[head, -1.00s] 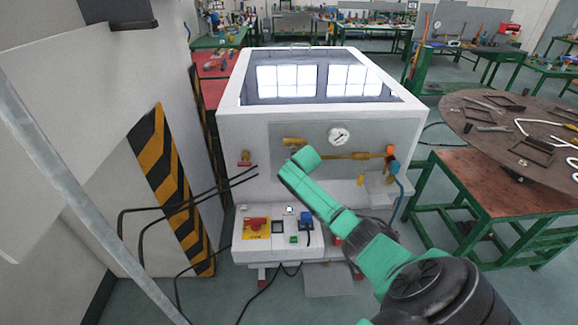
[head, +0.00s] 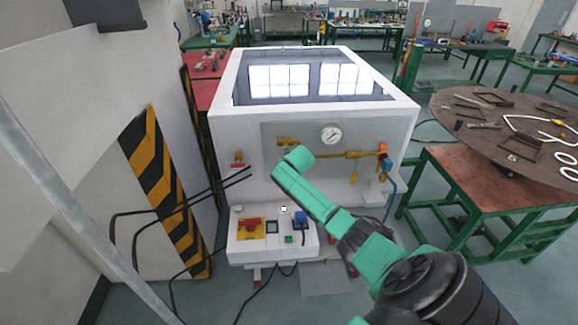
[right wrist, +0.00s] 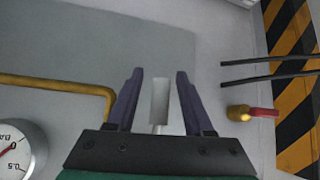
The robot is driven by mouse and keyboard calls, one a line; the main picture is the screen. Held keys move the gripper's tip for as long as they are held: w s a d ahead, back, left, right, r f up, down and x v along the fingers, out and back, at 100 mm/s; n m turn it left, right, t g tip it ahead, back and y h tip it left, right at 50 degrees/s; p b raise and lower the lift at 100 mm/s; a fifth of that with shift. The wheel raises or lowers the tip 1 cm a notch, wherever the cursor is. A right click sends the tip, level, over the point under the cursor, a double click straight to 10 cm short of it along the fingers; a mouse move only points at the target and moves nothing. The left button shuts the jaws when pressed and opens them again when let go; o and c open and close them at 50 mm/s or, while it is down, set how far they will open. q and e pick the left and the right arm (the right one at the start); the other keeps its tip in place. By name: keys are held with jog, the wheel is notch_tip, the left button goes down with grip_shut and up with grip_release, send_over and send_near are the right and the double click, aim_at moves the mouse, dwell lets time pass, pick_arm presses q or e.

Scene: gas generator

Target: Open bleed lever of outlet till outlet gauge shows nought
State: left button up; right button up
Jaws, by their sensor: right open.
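The white gas generator (head: 240,127) stands ahead with a grey front panel. The round gauge (head: 330,135) sits on that panel; it also shows upside down in the right wrist view (right wrist: 20,150), with a red needle whose exact reading I cannot tell. My right gripper (right wrist: 159,74) is open, its two dark fingers pointing towards the panel. A pale grey lever-like piece (right wrist: 159,100) on a thin stem shows between the fingers, with gaps on both sides. In the head view my right wrist hides the fingers and this piece. My left gripper is not in view.
A brass pipe (right wrist: 60,84) runs beside the fingers. A brass valve with a red end (right wrist: 250,112) and two black rods lie on the other side. A control box (head: 270,238) juts out below. A round table (head: 510,125) stands to the right.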

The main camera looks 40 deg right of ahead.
jog(key=v, duration=1.4)
jog(key=shift+b, duration=0.3)
jog(key=shift+d, duration=0.1)
